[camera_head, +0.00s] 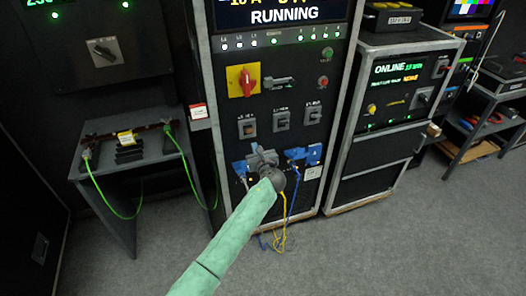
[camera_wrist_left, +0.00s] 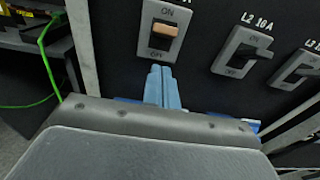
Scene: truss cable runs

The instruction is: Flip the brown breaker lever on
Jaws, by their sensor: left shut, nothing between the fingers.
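The brown breaker lever (camera_wrist_left: 165,31) sits on a grey plate with ON above and OFF below. A dark part of the slot shows under the lever; I cannot tell surely which way it is tipped. In the head view its breaker (camera_head: 248,127) is the leftmost of three on the cabinet front. My left gripper (camera_head: 262,158) is shut and empty, in front of the panel below the breakers. In the left wrist view its blue fingertips (camera_wrist_left: 161,70) point up just under the OFF mark; I cannot tell whether they touch the plate. My right gripper is out of view.
A red rotary switch (camera_head: 243,80) is above. Blue connectors (camera_head: 304,155) and hanging cables are beside and below my gripper. A side table (camera_head: 95,165) with green cables stands left.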

